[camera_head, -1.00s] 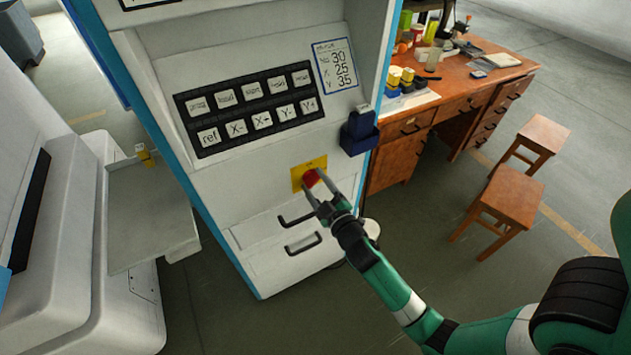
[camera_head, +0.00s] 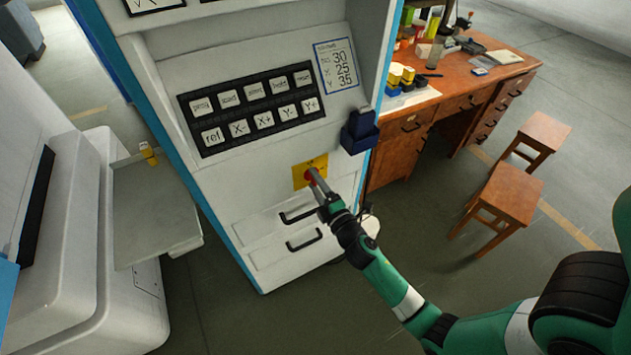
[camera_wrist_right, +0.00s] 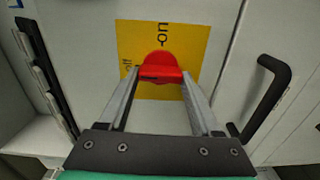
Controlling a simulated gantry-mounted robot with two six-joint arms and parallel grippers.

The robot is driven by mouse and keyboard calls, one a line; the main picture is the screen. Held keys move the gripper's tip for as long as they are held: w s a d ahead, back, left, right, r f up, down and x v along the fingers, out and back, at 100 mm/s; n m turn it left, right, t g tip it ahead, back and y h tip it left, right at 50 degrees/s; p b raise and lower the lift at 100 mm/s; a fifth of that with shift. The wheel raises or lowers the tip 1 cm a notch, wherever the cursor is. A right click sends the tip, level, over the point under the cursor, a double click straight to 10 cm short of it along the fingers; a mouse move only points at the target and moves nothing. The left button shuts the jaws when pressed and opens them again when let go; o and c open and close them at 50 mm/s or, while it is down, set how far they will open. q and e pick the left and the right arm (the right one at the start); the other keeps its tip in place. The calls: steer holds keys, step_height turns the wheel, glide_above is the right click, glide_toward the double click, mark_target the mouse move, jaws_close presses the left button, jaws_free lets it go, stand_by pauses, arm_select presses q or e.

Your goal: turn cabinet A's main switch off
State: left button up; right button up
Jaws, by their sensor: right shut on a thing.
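The main switch is a red knob (camera_wrist_right: 161,66) on a yellow plate (camera_head: 301,176) on the white front of the cabinet (camera_head: 240,190). In the wrist view the yellow plate (camera_wrist_right: 195,40) has dark lettering above the knob and at its left; the upper word looks like "ON". My right gripper (camera_head: 315,180) reaches the knob from the lower right in the head view. In the wrist view its two fingers (camera_wrist_right: 161,80) stand on either side of the knob, shut on it. The fingers partly hide the knob in the head view. My left gripper is not in view.
Two dark handles (camera_head: 304,239) sit below the switch; one handle (camera_wrist_right: 268,95) is close at the right in the wrist view. A dark blue holder (camera_head: 359,133) juts out above right of the switch. A key panel (camera_head: 250,110) is above. A wooden desk (camera_head: 465,75) stands behind.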

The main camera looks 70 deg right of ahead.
stand_by(0.4)
steer(key=o, duration=1.4)
steer(key=shift+s+a, duration=0.1)
steer(key=b+v, duration=0.2)
steer(key=v, duration=0.9)
steer(key=shift+s+a, duration=0.15)
steer(key=shift+s, duration=0.05)
